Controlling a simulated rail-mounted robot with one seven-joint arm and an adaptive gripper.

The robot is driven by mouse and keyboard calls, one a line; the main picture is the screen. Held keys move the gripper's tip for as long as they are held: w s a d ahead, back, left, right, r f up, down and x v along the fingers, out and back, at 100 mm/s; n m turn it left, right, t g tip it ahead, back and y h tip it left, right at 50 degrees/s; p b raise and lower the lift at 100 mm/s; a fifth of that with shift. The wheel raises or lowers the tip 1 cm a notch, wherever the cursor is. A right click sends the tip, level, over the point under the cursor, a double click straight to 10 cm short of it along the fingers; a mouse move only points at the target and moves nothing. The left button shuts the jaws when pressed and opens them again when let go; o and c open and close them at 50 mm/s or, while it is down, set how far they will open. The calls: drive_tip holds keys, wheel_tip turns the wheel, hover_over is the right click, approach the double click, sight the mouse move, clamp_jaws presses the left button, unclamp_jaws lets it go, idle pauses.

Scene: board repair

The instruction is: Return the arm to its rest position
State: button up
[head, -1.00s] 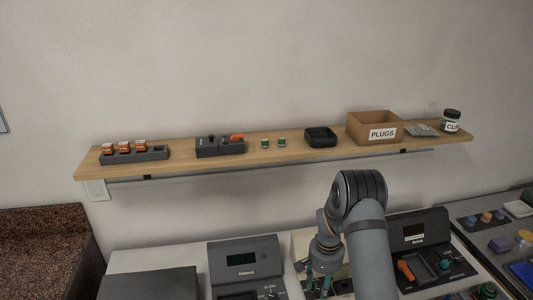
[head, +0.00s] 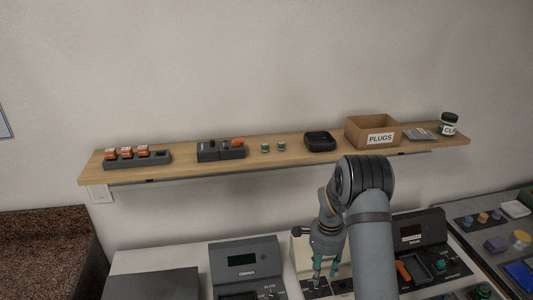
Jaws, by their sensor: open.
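My arm rises from the bottom of the head view, bends at a dark ringed elbow and hangs its wrist down over the bench. My gripper (head: 325,268) points down with its teal fingers apart and nothing seen between them. It hangs above or just in front of a pale unit with dark parts on the bench, between two dark grey instruments. Whether the fingertips touch anything there cannot be told. My arm hides part of this area.
Behind is a wooden shelf (head: 185,149) with a PLUGS box (head: 376,138), a black tray (head: 320,141) and small holders. A grey instrument (head: 246,259) stands left of my gripper, another (head: 421,231) right. A side table at far right holds coloured parts. Space above the bench is open.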

drive_tip(key=shift+r, duration=0.95)
drive_tip(key=shift+d, duration=0.1)
